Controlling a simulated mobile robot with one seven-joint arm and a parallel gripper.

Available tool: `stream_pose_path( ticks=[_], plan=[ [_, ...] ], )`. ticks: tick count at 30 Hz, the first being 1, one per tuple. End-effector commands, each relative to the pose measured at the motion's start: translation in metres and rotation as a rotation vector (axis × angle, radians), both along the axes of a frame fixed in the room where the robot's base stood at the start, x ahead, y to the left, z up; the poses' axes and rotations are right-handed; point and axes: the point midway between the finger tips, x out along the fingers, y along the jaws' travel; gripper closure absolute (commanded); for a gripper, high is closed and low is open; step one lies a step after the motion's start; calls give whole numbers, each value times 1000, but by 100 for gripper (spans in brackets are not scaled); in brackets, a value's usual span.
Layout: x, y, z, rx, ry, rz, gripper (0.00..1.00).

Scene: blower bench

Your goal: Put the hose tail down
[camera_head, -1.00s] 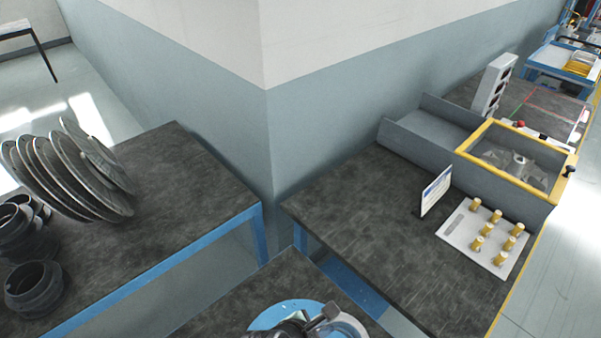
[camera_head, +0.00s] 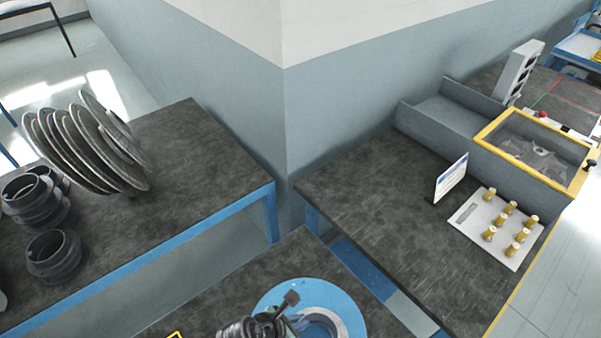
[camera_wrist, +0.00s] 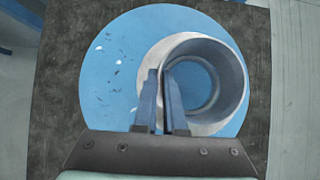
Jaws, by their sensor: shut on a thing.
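The hose tail (camera_wrist: 234,76), a short grey tube with a wide round opening, shows in the wrist view over a blue disc (camera_wrist: 112,75). My gripper (camera_wrist: 165,75) is shut on its left wall, with the fingers close together. Through the tube's opening I see blue. I cannot tell whether the tube touches the disc. In the head view, the hose tail (camera_head: 348,320) and the blue disc (camera_head: 275,292) are at the bottom edge, partly cut off. My gripper (camera_head: 298,318) is at the tube's left side there.
The disc lies on a dark bench top (camera_head: 225,290). A left bench (camera_head: 215,155) holds several grey discs (camera_head: 85,150) and black ribbed rings (camera_head: 55,255). A right bench (camera_head: 365,205) holds a white plate with yellow-topped pegs (camera_head: 480,218), a sign (camera_head: 451,178) and a yellow-framed box (camera_head: 490,135).

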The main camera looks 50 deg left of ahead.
Motion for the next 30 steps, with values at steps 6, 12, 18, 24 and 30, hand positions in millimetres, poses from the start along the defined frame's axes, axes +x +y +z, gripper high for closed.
stream_pose_path(
  ticks=[6,12,18,24,30],
  plan=[
    [1,1,-13,2,-2,0,100],
    [1,1,-13,2,-2,0,100],
    [0,0,-15,2,0,-1,71],
    [0,0,-14,1,0,0,62],
    [0,0,-11,1,-1,0,62]
  ],
)
